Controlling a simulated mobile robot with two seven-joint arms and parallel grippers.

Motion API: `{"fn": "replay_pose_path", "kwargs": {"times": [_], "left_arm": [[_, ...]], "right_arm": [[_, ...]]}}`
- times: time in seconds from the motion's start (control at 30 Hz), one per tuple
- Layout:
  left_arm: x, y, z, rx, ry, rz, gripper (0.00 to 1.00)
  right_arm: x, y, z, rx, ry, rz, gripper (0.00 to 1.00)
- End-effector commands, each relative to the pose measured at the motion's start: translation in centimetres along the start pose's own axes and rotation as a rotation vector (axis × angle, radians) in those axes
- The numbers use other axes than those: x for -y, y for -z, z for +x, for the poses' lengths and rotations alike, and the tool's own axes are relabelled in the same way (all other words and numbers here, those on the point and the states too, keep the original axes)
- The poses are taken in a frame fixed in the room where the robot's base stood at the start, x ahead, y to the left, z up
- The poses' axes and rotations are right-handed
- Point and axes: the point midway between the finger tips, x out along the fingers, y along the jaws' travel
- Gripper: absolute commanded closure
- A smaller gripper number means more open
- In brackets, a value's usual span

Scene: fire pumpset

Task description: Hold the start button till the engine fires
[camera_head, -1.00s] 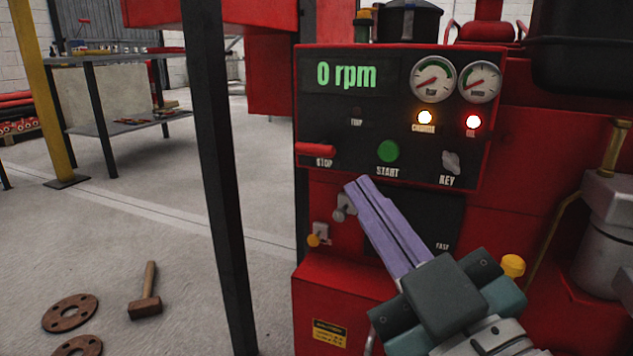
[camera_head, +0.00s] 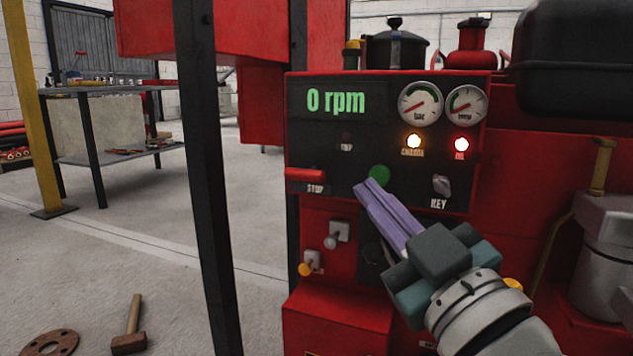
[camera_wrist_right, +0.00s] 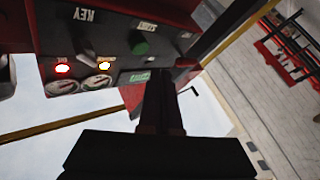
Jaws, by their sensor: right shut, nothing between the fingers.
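The green start button (camera_head: 379,175) sits in the middle of the black control panel (camera_head: 330,145). It also shows in the wrist view (camera_wrist_right: 139,44). My right gripper (camera_head: 368,186) is shut and empty. In the head view its purple fingertips overlap the lower left edge of the button and hide the START label. The wrist view shows the fingers below the button in the picture; I cannot tell whether they touch it. The display (camera_head: 336,102) reads 0 rpm. The amber lamp (camera_head: 414,141) and red lamp (camera_head: 461,144) are lit. My left gripper is not in view.
A red stop handle (camera_head: 305,174) is left of the button and the key switch (camera_head: 442,185) is right. Two gauges sit above. Small knobs (camera_head: 331,241) stick out below the panel. A dark post (camera_head: 211,180) stands left. A hammer (camera_head: 131,325) lies on the floor.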

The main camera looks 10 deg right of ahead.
Motion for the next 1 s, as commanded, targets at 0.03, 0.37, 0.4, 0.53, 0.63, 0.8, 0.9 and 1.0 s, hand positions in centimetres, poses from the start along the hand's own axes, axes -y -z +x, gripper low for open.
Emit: {"fn": "replay_pose_path", "kwargs": {"times": [0.03, 0.37, 0.4, 0.53, 0.63, 0.8, 0.9, 1.0], "left_arm": [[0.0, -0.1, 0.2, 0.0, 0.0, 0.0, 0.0], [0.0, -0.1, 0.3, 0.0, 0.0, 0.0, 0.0], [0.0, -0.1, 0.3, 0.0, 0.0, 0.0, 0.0], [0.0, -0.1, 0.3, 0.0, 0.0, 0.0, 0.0], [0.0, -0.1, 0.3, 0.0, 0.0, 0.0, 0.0], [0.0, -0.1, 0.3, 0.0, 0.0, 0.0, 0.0], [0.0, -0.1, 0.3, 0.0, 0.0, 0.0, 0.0], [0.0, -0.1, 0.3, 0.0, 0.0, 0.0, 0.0]], "right_arm": [[-0.3, -0.3, 0.4, -0.001, 0.0, -0.001, 1.0], [-1.1, -1.0, 1.4, 0.002, -0.001, 0.0, 1.0], [-1.1, -1.0, 1.4, 0.002, -0.001, 0.0, 1.0], [-1.1, -1.0, 1.4, 0.001, -0.001, 0.0, 1.0], [-1.1, -1.0, 1.4, 0.001, -0.001, 0.0, 1.0], [-1.1, -1.0, 1.4, 0.001, -0.001, 0.0, 1.0], [-1.1, -1.0, 1.4, 0.001, -0.001, 0.0, 1.0], [-1.0, -1.0, 1.4, 0.001, -0.001, 0.0, 1.0]]}}
